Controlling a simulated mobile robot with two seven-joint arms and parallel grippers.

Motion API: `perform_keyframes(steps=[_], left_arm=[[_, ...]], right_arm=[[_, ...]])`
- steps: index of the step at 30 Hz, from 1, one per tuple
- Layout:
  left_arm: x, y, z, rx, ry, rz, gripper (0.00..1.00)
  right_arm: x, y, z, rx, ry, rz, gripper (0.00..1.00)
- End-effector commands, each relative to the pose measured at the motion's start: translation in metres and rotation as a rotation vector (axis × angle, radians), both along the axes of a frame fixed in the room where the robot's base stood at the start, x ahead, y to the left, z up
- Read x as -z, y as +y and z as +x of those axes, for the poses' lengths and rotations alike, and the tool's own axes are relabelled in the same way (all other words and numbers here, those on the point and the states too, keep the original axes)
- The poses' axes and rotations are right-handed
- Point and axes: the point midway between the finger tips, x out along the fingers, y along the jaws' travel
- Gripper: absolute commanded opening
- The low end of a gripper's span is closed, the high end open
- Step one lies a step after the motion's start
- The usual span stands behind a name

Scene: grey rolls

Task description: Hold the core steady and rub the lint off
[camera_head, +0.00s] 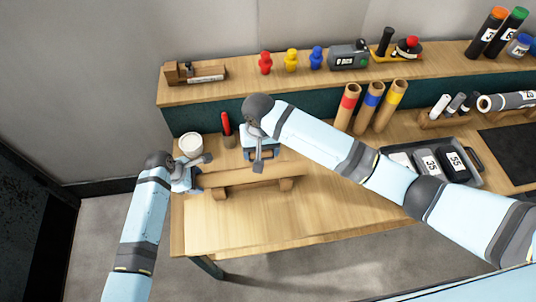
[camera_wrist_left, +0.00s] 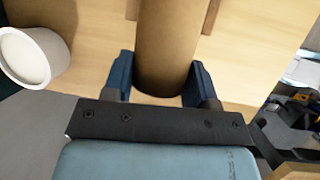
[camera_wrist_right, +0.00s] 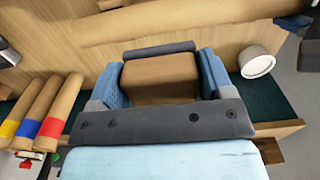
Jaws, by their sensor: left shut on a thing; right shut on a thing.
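The core (camera_head: 240,178) is a brown cardboard tube lying level across a wooden cradle (camera_head: 287,185) at the table's left. It also shows in the left wrist view (camera_wrist_left: 167,45) and the right wrist view (camera_wrist_right: 180,20). My left gripper (camera_head: 193,180) is shut on the core's left end, one blue finger on each side. My right gripper (camera_head: 262,155) is above the table just behind the core. It is shut on a brown block with a grey edge, clear in the right wrist view (camera_wrist_right: 160,78). Wood shows between block and core there. I cannot make out any lint.
A white cup (camera_head: 190,144) stands behind my left gripper, with a red-handled tool (camera_head: 227,125) beside it. Tubes with coloured bands (camera_head: 372,108) stand at the back. A grey tray (camera_head: 470,180) lies to the right. The table front (camera_head: 250,222) is clear.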

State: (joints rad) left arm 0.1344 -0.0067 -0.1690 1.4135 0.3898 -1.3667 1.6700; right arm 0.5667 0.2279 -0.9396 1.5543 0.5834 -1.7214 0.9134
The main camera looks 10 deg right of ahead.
Motion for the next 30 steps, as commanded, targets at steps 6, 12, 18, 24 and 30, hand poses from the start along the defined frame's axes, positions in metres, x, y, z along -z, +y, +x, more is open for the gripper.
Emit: perform_keyframes(steps=[6,12,18,24,30], left_arm=[[0.000,0.000,0.000,0.000,0.000,0.000,0.82],[0.000,0.000,0.000,0.000,0.000,0.000,0.82],[-0.015,0.007,-0.001,-0.001,-0.002,0.000,0.82],[-0.053,0.023,-0.006,-0.001,-0.004,0.000,0.82],[-0.089,0.037,-0.011,0.000,-0.003,0.000,0.82]], right_arm=[[0.000,0.000,0.000,0.000,0.000,0.000,0.52],[0.000,0.000,0.000,0.000,0.000,0.000,0.52],[0.000,0.000,0.000,0.000,0.000,0.000,0.52],[0.000,0.000,0.000,0.000,0.000,0.000,0.52],[0.000,0.000,0.000,0.000,0.000,0.000,0.52]])
